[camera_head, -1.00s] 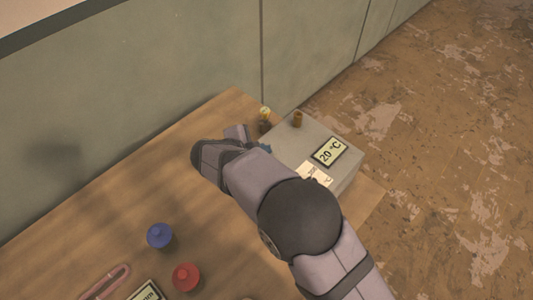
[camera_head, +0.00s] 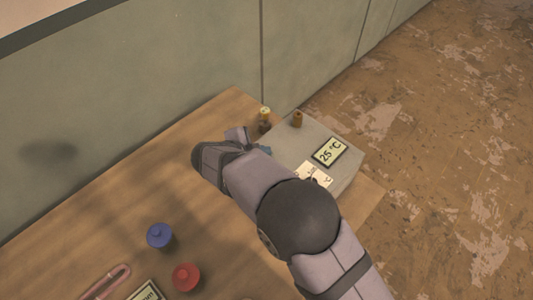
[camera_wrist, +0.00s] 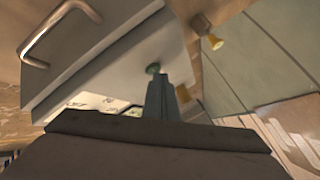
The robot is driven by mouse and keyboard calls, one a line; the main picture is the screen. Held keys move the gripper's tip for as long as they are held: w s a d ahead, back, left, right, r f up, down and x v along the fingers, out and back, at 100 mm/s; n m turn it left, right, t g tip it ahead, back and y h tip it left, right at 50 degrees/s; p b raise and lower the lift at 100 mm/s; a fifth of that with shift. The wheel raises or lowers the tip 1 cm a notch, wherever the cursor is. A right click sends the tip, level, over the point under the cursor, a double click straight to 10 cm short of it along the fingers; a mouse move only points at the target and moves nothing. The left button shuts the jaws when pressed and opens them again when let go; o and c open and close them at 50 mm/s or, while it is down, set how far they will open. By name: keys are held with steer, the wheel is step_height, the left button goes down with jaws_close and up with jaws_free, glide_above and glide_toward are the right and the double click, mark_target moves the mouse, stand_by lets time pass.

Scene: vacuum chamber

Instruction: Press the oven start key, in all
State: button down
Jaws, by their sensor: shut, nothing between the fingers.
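The oven is a grey box (camera_head: 330,187) at the table's right end in the head view. Its display (camera_head: 329,152) reads 25 °C. In the wrist view the oven's pale face (camera_wrist: 112,62) carries a round green key (camera_wrist: 153,68), which the head view does not show behind my arm. My gripper (camera_wrist: 157,82) is shut and empty, its fingertips right at the green key; I cannot tell whether they touch or press it. In the head view only a bluish bit of my gripper (camera_head: 265,149) shows beside the oven.
A yellow-topped brass fitting (camera_head: 264,113) and a brown cylinder (camera_head: 297,119) stand by the oven's back. A metal handle (camera_wrist: 55,32) shows in the wrist view. A blue knob (camera_head: 159,235), a red knob (camera_head: 186,277) and a pink loop (camera_head: 107,282) are at the front left.

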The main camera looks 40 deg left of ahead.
steer(key=shift+r+p, duration=0.8)
steer(key=shift+p, duration=0.15)
step_height(320, 180, up, 5)
steer(key=p, duration=0.5)
stand_by(0.7)
